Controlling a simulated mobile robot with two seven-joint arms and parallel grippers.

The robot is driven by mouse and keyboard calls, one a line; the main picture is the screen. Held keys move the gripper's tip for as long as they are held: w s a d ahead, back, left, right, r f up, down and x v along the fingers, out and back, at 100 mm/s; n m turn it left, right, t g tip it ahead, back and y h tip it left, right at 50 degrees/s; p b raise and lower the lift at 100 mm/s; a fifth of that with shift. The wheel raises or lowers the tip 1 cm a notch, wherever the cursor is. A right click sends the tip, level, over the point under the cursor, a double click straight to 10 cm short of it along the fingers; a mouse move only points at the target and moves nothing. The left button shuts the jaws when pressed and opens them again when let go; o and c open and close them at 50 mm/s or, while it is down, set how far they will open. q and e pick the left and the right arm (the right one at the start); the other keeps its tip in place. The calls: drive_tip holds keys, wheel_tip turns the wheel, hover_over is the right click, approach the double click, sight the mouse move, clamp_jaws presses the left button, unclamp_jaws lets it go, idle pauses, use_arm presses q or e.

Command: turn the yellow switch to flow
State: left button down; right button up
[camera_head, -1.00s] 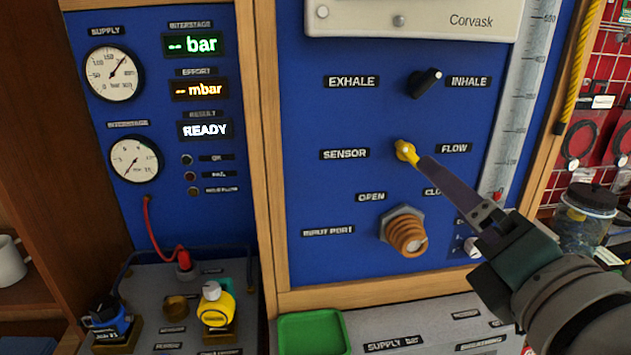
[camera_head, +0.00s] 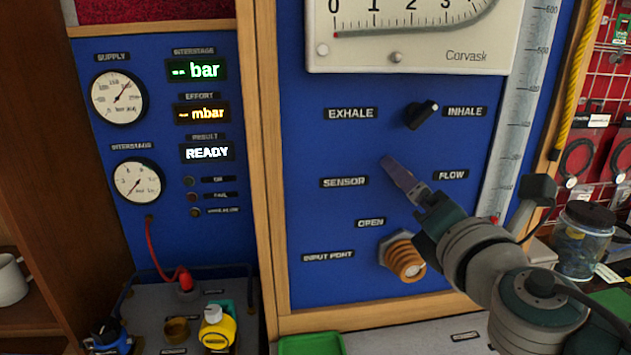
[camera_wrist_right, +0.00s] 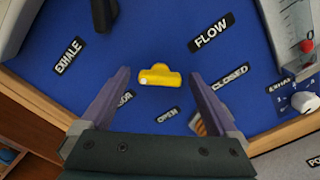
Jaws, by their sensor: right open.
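The yellow switch (camera_wrist_right: 160,76) sits on the blue panel, between my right gripper's two purple fingers in the wrist view, with a gap on both sides. Its white-dotted end is on the side of the SENSOR label (camera_head: 344,182); the FLOW label (camera_head: 451,175) is on the other side. In the head view the switch is hidden behind my right gripper (camera_head: 389,163), which reaches in from the lower right. The gripper is open and empty; whether its fingertips touch the panel cannot be told. My left gripper is not in view.
A black knob (camera_head: 422,114) sits above, between EXHALE and INHALE. The copper-coloured input port (camera_head: 404,259) protrudes just below my right gripper. A white gauge box (camera_head: 410,50) is above. A glass jar (camera_head: 583,240) stands at the right.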

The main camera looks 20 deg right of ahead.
drive_tip(key=shift+c, duration=0.3)
drive_tip(key=c, duration=1.3)
drive_tip(key=m+b, duration=0.2)
drive_tip(key=m, duration=0.1)
drive_tip(key=shift+f, duration=0.1)
drive_tip(key=m+b, duration=0.2)
drive_tip(key=m, duration=1.2)
drive_tip(key=shift+m+b, duration=0.35)
drive_tip(key=shift+m, duration=0.05)
